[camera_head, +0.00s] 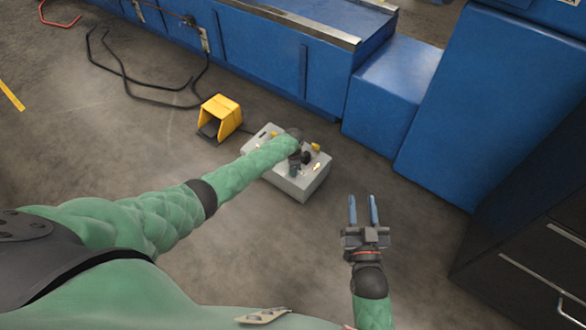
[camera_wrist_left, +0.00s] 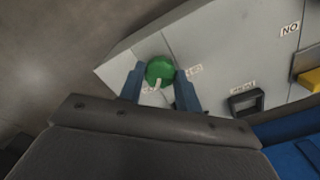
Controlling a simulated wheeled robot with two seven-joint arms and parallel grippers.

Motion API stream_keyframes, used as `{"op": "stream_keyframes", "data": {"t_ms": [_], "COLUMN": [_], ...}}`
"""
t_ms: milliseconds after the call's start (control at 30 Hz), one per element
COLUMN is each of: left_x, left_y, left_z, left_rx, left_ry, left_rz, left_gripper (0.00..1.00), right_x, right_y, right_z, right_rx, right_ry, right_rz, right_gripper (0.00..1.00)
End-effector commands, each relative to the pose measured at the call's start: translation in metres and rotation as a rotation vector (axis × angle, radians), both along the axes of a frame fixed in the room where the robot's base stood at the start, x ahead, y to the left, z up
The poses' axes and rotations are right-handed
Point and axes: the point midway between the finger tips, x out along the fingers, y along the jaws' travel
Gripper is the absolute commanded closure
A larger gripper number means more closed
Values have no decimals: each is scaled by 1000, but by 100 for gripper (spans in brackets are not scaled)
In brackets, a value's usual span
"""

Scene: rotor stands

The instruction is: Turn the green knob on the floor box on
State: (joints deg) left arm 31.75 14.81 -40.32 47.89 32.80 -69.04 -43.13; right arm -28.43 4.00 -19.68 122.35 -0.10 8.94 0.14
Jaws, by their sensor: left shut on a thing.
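The floor box (camera_head: 301,187) is a grey box on the concrete floor in the middle of the head view. Its top panel (camera_wrist_left: 225,50) fills much of the left wrist view. The green knob (camera_wrist_left: 159,71) is round with a pale pointer mark and sits near the panel's edge. My left gripper (camera_wrist_left: 160,82) is shut on the green knob, one blue finger on each side. In the head view my left gripper (camera_head: 296,170) is over the box and my arm hides the knob. My right gripper (camera_head: 364,208) is open and empty, right of the box.
A yellow foot pedal (camera_head: 222,114) stands left of the box, with black cables on the floor behind it. Blue machine housing (camera_head: 390,95) stands behind and right. A dark drawer cabinet (camera_head: 530,230) is at the right. The floor in front of the box is clear.

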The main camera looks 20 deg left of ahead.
Motion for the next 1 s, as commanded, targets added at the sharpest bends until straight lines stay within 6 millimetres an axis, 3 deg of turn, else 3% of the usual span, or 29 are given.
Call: {"op": "stream_keyframes", "data": {"t_ms": [700, 733, 800, 833, 1000], "left_x": [1, 1, 1, 1, 0], "left_y": [-1, -1, -1, -1, -1], "left_z": [1, 1, 1, 1, 1], "left_rx": [-1, -1, -1, -1, -1], "left_ry": [-2, -2, -2, -2, 0], "left_rz": [-79, -79, -78, -78, -78], "left_gripper": [89, 62, 49, 45, 45], "right_x": [0, 0, 0, 0, 0], "right_y": [0, 0, 0, 0, 0], "right_z": [-5, -5, -5, -5, -6], "right_rx": [-4, -4, -4, -4, -4], "right_ry": [17, 17, 17, 17, 18], "right_rz": [1, 1, 1, 1, 1], "right_gripper": [64, 64, 64, 64, 64]}}
